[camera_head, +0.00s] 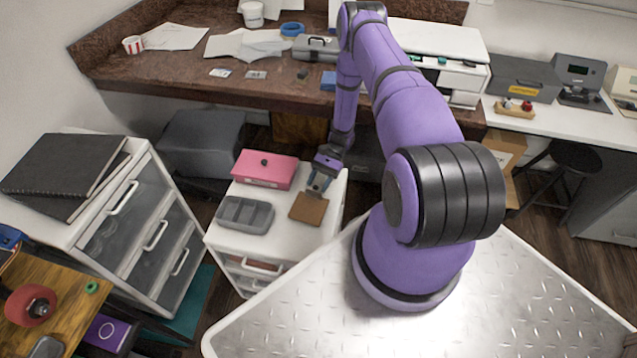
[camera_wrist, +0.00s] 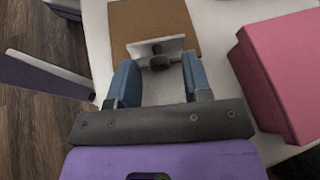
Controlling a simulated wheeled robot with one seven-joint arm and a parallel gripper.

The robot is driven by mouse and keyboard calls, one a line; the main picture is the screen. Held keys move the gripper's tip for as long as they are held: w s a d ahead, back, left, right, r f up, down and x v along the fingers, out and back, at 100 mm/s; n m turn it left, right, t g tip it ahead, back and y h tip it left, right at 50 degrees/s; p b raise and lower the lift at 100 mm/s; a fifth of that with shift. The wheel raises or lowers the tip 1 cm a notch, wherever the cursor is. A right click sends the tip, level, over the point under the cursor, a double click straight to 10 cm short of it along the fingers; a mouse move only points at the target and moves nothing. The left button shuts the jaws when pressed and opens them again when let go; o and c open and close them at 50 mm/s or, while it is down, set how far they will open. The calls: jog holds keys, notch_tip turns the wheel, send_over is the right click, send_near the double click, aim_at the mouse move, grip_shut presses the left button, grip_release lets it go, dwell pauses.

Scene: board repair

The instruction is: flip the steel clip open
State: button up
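A brown board (camera_head: 308,209) lies on top of a white drawer unit. It also shows in the wrist view (camera_wrist: 150,18). The steel clip (camera_wrist: 172,44) is a pale metal plate at the board's near edge, with a small dark piece on its middle. I cannot make out the clip clearly in the head view. My gripper (camera_head: 319,185) is above the unit at the board's far side. In the wrist view its two blue fingers (camera_wrist: 159,62) are apart, with the clip just ahead and between their tips. I see no grip on it.
A pink box (camera_head: 265,169) stands beside the gripper on the same unit, and it is close on the right in the wrist view (camera_wrist: 285,72). A grey compartment tray (camera_head: 245,214) lies left of the board. The unit top in front of the board is clear.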

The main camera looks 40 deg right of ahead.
jog(key=shift+r, duration=0.5)
notch_tip(320, 180, up, 3)
jog(key=shift+f, duration=0.2)
jog(key=s+a, duration=0.2)
jog(key=s, duration=0.5)
jog(key=s+a+r, duration=0.1)
jog(key=s+a, duration=0.1)
jog(key=s, duration=0.6)
jog(key=shift+s+a+r, duration=0.15)
jog(key=shift+a+r, duration=0.05)
jog(key=shift+a, duration=0.2)
